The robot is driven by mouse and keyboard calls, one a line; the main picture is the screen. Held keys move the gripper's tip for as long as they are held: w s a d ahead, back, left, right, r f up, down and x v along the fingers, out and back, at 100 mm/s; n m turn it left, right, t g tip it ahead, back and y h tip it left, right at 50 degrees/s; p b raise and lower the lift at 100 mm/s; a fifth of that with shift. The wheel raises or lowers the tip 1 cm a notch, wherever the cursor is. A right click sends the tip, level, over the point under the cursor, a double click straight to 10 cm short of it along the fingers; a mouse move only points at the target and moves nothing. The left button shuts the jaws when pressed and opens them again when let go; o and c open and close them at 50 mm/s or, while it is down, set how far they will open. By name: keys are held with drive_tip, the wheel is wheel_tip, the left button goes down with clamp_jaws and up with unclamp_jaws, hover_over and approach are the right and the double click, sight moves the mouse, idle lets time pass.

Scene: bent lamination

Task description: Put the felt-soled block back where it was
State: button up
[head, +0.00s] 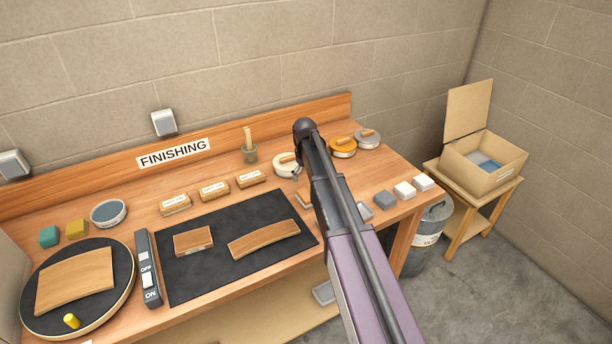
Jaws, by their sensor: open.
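A small wooden block (193,241) lies on the left part of the black mat (240,282), apart from a curved wooden piece (263,238) on its right. Three wooden blocks with white labels, left (175,205), middle (214,190) and right (251,178), stand in a slanting row behind the mat. The labels are too small to read. No sole shows clearly, so I cannot tell which block is felt-soled. My arm crosses from the bottom right up over the bench. My gripper is not visible, and part of the bench is hidden behind the arm.
A turntable (121,262) carries a curved board (75,281) at left, beside an on/off switch box (147,268). Round tins (343,147) stand at the back right. Grey and white blocks (404,190) line the right end. An open box (484,163) sits on a side stand.

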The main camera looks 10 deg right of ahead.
drive_tip(key=shift+r+p, duration=1.15)
drive_tip(key=shift+r, duration=0.35)
drive_tip(key=s+m, duration=0.3)
drive_tip(key=s, duration=2.6)
drive_tip(key=shift+d+m, duration=0.2)
drive_tip(key=shift+m, duration=0.1)
